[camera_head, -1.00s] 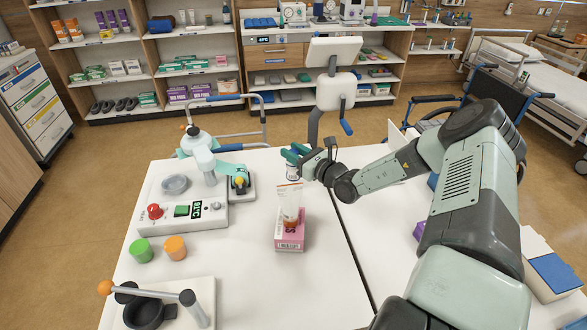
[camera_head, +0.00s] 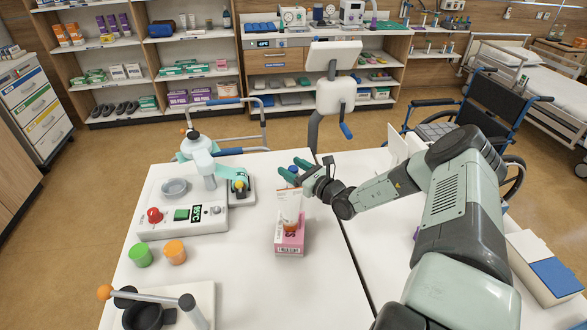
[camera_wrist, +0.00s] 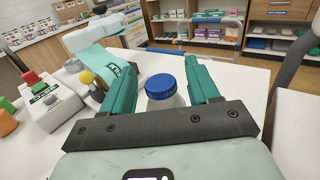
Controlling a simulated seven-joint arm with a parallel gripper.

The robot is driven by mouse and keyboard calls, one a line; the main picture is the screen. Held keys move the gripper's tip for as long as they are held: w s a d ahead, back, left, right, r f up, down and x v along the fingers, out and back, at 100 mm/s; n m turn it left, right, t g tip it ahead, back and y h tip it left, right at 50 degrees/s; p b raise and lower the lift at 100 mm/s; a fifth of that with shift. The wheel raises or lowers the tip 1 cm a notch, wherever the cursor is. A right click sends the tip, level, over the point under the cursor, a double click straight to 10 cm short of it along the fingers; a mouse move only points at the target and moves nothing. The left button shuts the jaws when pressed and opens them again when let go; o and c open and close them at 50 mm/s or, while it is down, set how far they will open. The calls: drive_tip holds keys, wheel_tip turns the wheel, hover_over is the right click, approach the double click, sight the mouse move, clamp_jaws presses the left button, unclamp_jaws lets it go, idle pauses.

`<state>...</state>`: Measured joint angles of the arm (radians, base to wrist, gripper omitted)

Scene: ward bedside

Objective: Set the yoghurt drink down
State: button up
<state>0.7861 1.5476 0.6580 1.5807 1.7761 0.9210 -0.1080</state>
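The yoghurt drink (camera_wrist: 161,88) shows in the wrist view as a pale bottle with a blue cap, upright between the fingers of my gripper (camera_wrist: 162,92). The fingers are spread, with a gap on each side of the cap. In the head view my gripper (camera_head: 294,173) is low over the far part of the white table (camera_head: 250,290), behind a white carton (camera_head: 287,200). Only a bit of the blue cap shows there between the green fingers. The bottle's base is hidden, so its contact with the table cannot be seen.
A device with a red knob (camera_head: 154,216) is on the left, with green (camera_head: 141,254) and orange (camera_head: 175,251) cups nearby. The table's front middle is clear.

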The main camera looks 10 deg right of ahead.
drive_tip(key=shift+r, duration=0.1)
drive_tip(key=shift+s+d, duration=0.1)
drive_tip(key=shift+s, duration=0.1)
drive_tip(key=v, duration=1.1)
drive_tip(key=shift+s+d, duration=0.15)
drive_tip(key=shift+s, duration=0.1)
drive_tip(key=shift+r, duration=0.15)
